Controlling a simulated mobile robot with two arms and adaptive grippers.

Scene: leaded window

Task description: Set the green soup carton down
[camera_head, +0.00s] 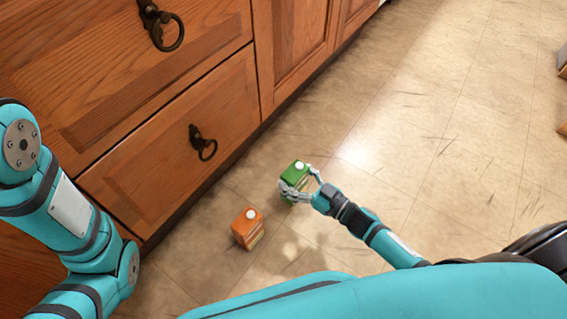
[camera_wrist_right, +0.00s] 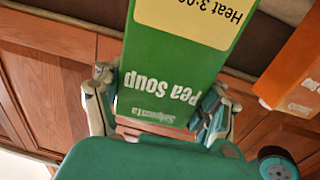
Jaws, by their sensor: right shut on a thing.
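The green soup carton (camera_head: 293,176) is upright, with a white cap on top, near the middle of the head view. My right gripper (camera_head: 297,187) is shut on it, with a finger on either side. In the right wrist view the green carton (camera_wrist_right: 178,75) fills the middle, with "Pea Soup" lettering upside down, between the fingers of the right gripper (camera_wrist_right: 160,108). I cannot tell whether its base touches the floor. My left arm shows at the left of the head view, but its gripper is out of view.
An orange carton (camera_head: 247,230) with a white cap stands on the tiled floor (camera_head: 440,130), left of and nearer than the green one. It also shows in the right wrist view (camera_wrist_right: 292,75). Wooden cabinets (camera_head: 170,140) line the left.

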